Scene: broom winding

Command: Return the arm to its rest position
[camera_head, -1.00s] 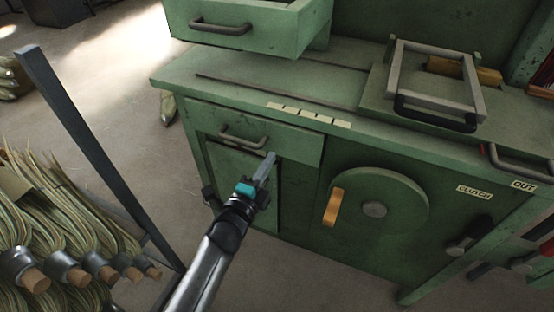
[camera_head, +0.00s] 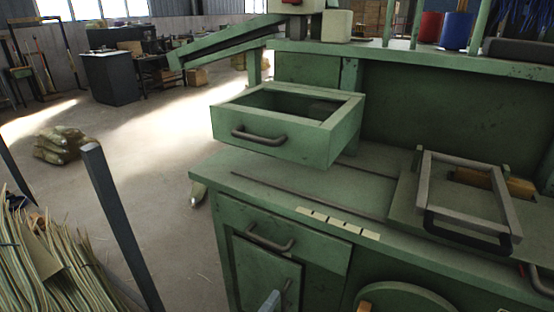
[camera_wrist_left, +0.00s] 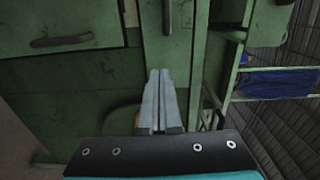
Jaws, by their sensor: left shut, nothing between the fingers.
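My left gripper (camera_head: 270,302) shows only as a grey fingertip at the bottom edge of the head view, in front of the green bench's lower door. In the left wrist view its two fingers (camera_wrist_left: 158,100) lie together, shut with nothing between them. They point toward the green bench front (camera_wrist_left: 70,75), where dark handles show. Most of the left arm is below the head view. My right gripper is not in view.
An open green drawer (camera_head: 285,125) juts out above the bench top. A closed drawer (camera_head: 290,240) with a handle is below. A dark post (camera_head: 120,225) and straw bundles (camera_head: 45,265) stand at left. The floor (camera_head: 150,175) between them is clear. Sacks (camera_head: 62,145) lie farther back.

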